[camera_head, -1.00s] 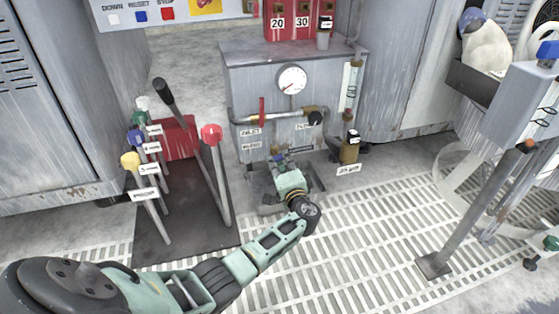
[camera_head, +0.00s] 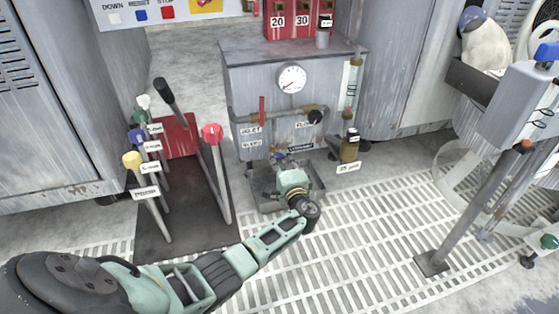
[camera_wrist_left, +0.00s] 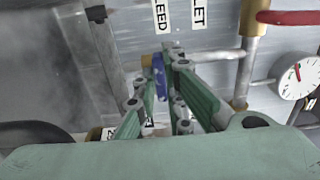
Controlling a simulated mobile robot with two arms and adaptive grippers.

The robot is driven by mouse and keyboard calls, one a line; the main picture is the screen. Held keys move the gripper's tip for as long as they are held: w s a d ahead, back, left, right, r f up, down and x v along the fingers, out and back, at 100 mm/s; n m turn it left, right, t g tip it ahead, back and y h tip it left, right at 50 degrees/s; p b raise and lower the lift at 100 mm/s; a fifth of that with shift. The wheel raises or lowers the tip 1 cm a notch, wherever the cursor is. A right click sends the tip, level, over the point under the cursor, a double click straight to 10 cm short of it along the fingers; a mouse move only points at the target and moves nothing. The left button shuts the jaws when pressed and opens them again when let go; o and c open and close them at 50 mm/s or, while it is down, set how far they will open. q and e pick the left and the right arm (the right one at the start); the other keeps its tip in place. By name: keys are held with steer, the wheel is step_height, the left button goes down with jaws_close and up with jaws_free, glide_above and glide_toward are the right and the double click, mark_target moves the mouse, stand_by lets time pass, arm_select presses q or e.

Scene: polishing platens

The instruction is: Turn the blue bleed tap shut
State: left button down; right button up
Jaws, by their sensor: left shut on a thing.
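The blue bleed tap (camera_wrist_left: 159,76) shows in the left wrist view as a narrow blue handle with a brass part beside it, below the label ending in "LEED" (camera_wrist_left: 162,14). My left gripper (camera_wrist_left: 160,88) has its green fingers on both sides of the handle and is shut on it. In the head view my left gripper (camera_head: 284,167) is low at the front of the grey cabinet (camera_head: 240,85). There the gripper mostly hides the tap. My right gripper is not in view.
A red lever (camera_wrist_left: 290,17) and a pressure gauge (camera_wrist_left: 295,76) are close to the right. Several levers (camera_head: 150,185) stand left of my arm. Open grating (camera_head: 375,245) lies in front.

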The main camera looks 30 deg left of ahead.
arm_select(q)
steer(key=c, duration=1.8)
jaws_free()
steer(key=shift+c, duration=0.2)
steer(key=v, duration=0.7)
steer(key=shift+d, duration=0.15)
steer(key=shift+s, duration=0.15)
